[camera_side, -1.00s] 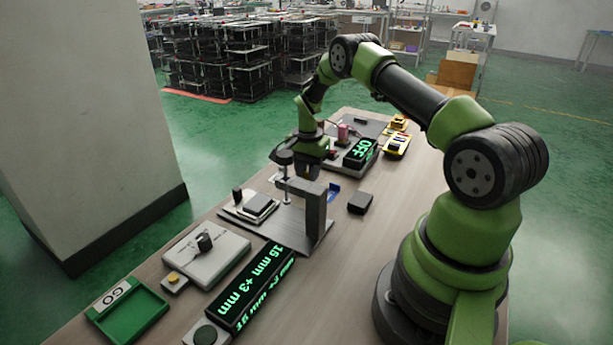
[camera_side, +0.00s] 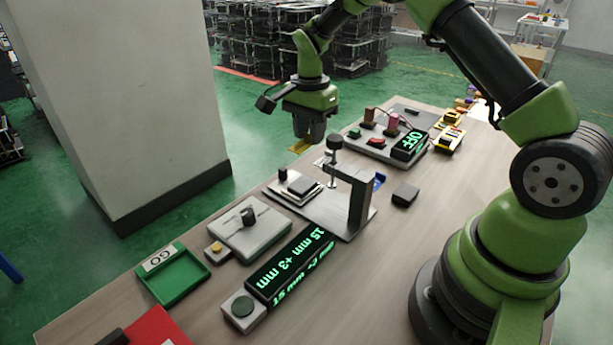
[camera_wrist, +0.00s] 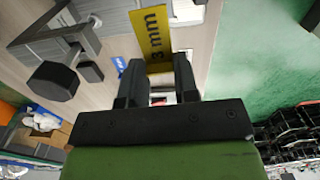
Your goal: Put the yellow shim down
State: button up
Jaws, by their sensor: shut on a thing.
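My gripper (camera_side: 309,134) is shut on the yellow shim (camera_side: 300,146) and holds it in the air, above and behind the grey clamp stand. In the wrist view the yellow shim (camera_wrist: 152,34) reads "3 mm" and sticks out past the fingertips of my gripper (camera_wrist: 157,72). Its held end is hidden between the jaws. The clamp stand (camera_side: 361,203) has a black-knobbed upright screw (camera_side: 333,155). A display (camera_side: 288,264) reads "15 mm +3 mm".
A green GO tray (camera_side: 178,283) and red tray (camera_side: 158,329) lie at the near left. A pale box with a knob (camera_side: 249,238) is beside the display. A dark block (camera_side: 405,194) sits right of the stand. An OFF display (camera_side: 410,145) is farther back. Bare table lies at the front right.

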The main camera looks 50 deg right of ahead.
aim_at(309, 178)
notch_tip(309, 178, down, 9)
jog(key=shift+r, duration=0.1)
dwell(0.4)
jog(key=o, duration=0.9)
jog(key=shift+f, duration=0.2)
jog(key=shift+r, duration=0.1)
